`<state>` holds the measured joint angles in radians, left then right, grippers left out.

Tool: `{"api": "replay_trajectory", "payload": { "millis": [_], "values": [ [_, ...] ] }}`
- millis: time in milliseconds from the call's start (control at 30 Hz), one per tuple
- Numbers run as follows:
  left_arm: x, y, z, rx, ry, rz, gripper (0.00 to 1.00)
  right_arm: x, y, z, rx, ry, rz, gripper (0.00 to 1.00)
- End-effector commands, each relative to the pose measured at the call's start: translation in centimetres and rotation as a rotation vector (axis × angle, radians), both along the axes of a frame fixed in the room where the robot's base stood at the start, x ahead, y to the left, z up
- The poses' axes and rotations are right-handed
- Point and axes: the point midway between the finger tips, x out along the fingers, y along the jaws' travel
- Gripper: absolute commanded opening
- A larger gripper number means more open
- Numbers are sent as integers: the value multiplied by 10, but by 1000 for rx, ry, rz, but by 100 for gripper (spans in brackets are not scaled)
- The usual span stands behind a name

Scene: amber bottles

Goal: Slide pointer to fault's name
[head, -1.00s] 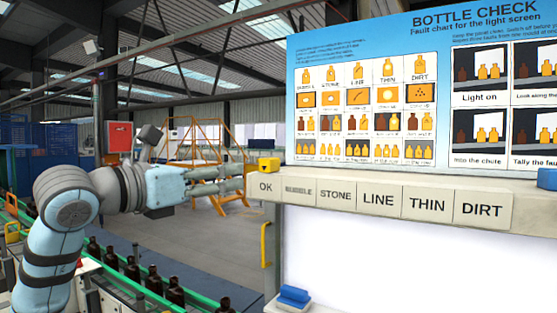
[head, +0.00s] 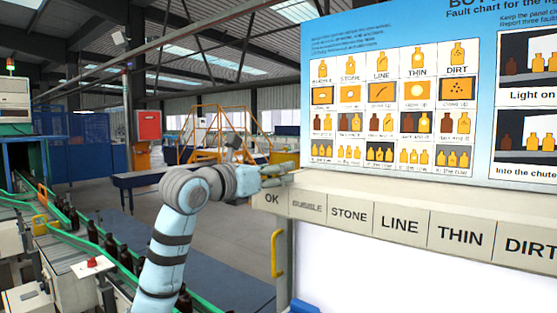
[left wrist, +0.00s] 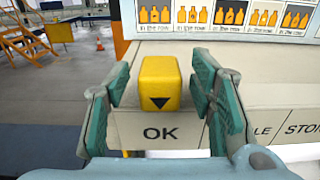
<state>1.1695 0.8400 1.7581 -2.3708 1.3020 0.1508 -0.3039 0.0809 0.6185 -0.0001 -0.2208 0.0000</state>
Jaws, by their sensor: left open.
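The yellow pointer block (left wrist: 159,84) with a black down arrow sits on the ledge above the label OK (left wrist: 160,133) in the left wrist view. My left gripper (head: 282,178) is open, with one green-padded finger on each side of the pointer and visible gaps between. In the head view the gripper reaches the ledge's left end, and I cannot make out the pointer there. The label strip (head: 314,206) reads OK, BUBBLE, STONE, LINE, THIN and DIRT from left to right. The right finger partly covers BUBBLE in the wrist view. My right gripper is not in view.
The fault chart (head: 395,105) with bottle pictures stands above the ledge (head: 400,200). A conveyor with dark bottles (head: 110,245) runs at the left. A yellow handle (head: 276,253) hangs below the strip's left end. A blue block (head: 305,307) shows at the bottom edge.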

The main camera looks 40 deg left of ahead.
Motion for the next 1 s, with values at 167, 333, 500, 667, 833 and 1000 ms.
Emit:
{"api": "replay_trajectory", "payload": {
  "millis": [167,333,500,667,833,1000],
  "values": [
    [17,0,1,0,1,0,50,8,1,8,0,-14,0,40],
    [19,1,-1,1,0,2,50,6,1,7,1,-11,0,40],
    [19,1,-1,1,0,1,40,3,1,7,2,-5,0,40],
    [19,0,-1,1,0,1,15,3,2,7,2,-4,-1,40],
    [19,0,-1,1,-1,0,0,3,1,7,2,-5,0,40],
    [17,0,-1,2,-1,4,0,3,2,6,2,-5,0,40]
  ]
}}
